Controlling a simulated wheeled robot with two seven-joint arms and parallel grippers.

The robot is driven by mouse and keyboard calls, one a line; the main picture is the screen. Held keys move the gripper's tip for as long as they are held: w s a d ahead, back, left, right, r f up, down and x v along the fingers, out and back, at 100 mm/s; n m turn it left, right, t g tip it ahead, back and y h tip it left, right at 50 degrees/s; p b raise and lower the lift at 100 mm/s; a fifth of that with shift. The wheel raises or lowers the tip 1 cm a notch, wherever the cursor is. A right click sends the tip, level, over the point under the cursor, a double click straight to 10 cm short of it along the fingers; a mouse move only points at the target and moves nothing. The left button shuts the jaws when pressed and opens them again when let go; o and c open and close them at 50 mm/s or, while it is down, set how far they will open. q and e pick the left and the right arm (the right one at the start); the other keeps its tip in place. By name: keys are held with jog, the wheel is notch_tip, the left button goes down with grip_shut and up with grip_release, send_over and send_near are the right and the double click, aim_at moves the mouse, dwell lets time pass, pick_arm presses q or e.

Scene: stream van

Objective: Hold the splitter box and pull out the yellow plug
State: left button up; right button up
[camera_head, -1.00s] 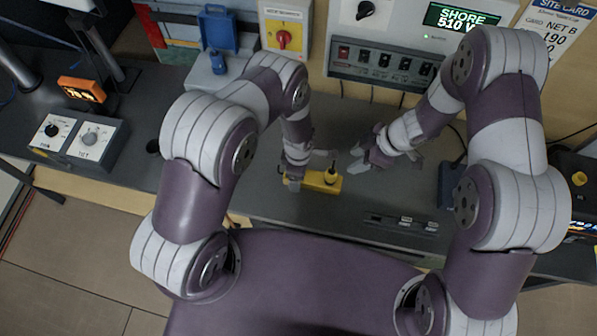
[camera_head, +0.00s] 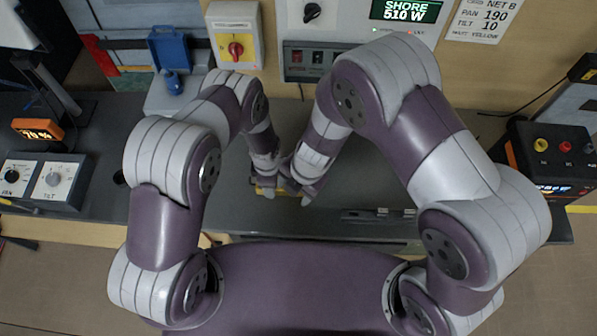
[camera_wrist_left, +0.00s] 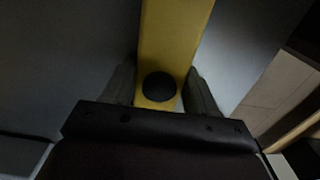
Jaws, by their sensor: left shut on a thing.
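The yellow splitter box (camera_head: 281,184) lies on the grey bench. In the head view the grippers cover most of it. In the left wrist view the box (camera_wrist_left: 172,35) runs between the fingers, with a round black spot (camera_wrist_left: 158,86) on its near end. My left gripper (camera_head: 266,187) is shut on the box, one finger at each side (camera_wrist_left: 163,88). My right gripper (camera_head: 296,194) is at the box's right part, close beside the left gripper. The plug is hidden behind the right hand, and whether those jaws are open or shut does not show.
A control panel with a shore power display (camera_head: 405,10) and a red rotary switch box (camera_head: 236,48) are at the back. A PAN and TILT knob box (camera_head: 42,181) stands on the left, a black unit with coloured terminals (camera_head: 550,160) on the right. The bench right of the grippers is mostly clear.

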jog(key=w+f+n+t, duration=0.1)
jog(key=w+f+n, duration=0.2)
jog(key=w+d+f+n+t+h, duration=0.1)
jog(key=w+f+n, duration=0.1)
jog(key=f+n, duration=0.1)
jog(key=w+f+n+t, duration=0.2)
jog(key=w+f, duration=0.1)
jog(key=f, duration=0.2)
jog(key=shift+w+d+n+h, duration=0.2)
jog(key=shift+w+n+h, duration=0.1)
jog(key=shift+w+n, duration=0.1)
jog(key=shift+r, duration=0.1)
grip_shut()
